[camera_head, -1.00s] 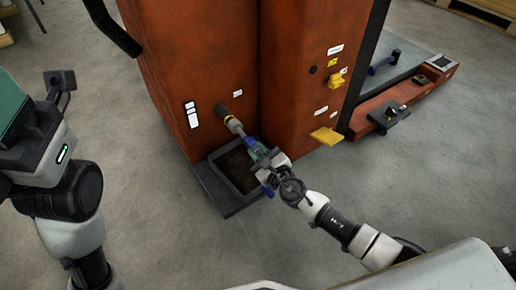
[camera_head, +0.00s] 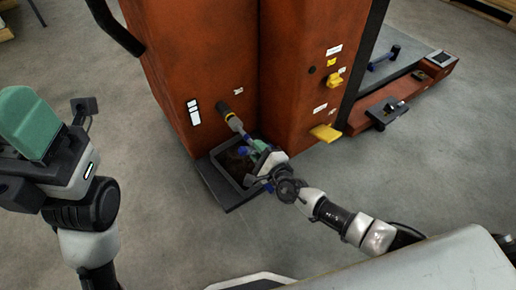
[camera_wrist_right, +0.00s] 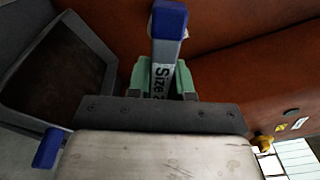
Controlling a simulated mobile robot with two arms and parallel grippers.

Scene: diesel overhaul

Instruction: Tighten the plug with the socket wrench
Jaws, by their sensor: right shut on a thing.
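The socket wrench (camera_head: 235,124) has a grey shaft, a yellow band and a dark socket end against the red engine wall. Blue parts show at its near end. The plug is not distinct; the socket end covers that spot on the wall. My right gripper (camera_head: 262,150) is shut on the wrench's handle, above the tray's right side. In the right wrist view, the green fingers (camera_wrist_right: 166,80) of this gripper hold the grey handle marked "Size", with a blue block (camera_wrist_right: 169,22) beyond them. My left gripper (camera_head: 32,128) is raised at the left, away from the engine; its finger gap is unclear.
A dark tray (camera_head: 226,194) lies on the floor against the red engine block (camera_head: 190,60), below the wrench. Yellow fittings (camera_head: 325,133) stick out of the right face. A grey platform with a red edge (camera_head: 420,80) extends at the right. The floor at front left is clear.

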